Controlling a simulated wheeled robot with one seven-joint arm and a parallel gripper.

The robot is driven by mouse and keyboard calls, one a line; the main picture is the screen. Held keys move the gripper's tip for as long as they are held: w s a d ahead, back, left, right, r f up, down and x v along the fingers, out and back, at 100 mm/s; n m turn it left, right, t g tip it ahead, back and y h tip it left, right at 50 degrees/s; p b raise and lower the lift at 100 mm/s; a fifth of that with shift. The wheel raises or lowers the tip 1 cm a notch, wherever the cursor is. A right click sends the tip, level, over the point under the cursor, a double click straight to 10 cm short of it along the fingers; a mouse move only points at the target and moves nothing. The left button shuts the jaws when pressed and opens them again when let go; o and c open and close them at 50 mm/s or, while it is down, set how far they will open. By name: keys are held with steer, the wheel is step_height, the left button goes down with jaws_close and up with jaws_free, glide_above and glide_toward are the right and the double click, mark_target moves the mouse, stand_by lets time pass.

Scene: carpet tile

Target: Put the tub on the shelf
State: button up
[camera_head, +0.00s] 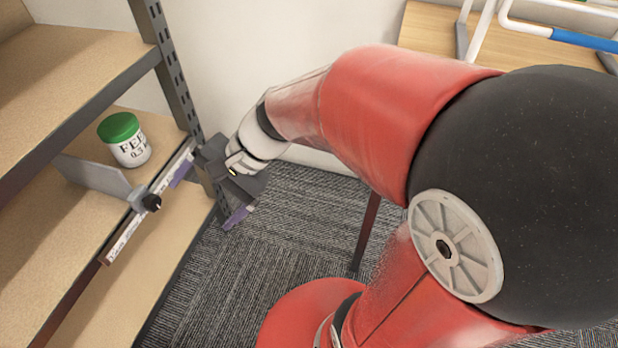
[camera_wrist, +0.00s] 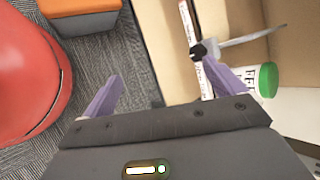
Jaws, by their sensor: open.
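The tub (camera_head: 130,147) is white with a green lid and dark lettering. My gripper (camera_head: 210,194) is open and empty at the front edge of the shelf, apart from the tub. In the wrist view the gripper (camera_wrist: 161,72) has its two purple fingers spread wide, with the shelf edge and carpet between and beyond them.
A grey divider plate (camera_head: 92,178) stands on the board beside the tub, with a black knob (camera_head: 151,202) at the label rail. An upper board (camera_head: 65,75) overhangs to the left. A wooden table (camera_head: 430,28) is at the back. An orange-topped box (camera_wrist: 75,8) shows in the wrist view.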

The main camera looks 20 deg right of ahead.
steer(key=s+d+r+n+t+h, duration=0.2)
steer(key=s+d+n+h, duration=0.1)
steer(key=d, duration=0.5)
steer(key=s+d+r+n+t+h, duration=0.2)
steer(key=s+d+n+h, duration=0.2)
steer(key=d, duration=0.4)
steer(key=shift+s+r+n+t+h, duration=0.25)
steer(key=shift+n+h, duration=0.25)
steer(key=shift+h, duration=0.5)
steer(key=shift+a, duration=0.1)
step_height(320, 180, up, 6)
steer(key=p, duration=0.5)
steer(key=shift+f+p, duration=0.15)
steer(key=shift+p, duration=0.25)
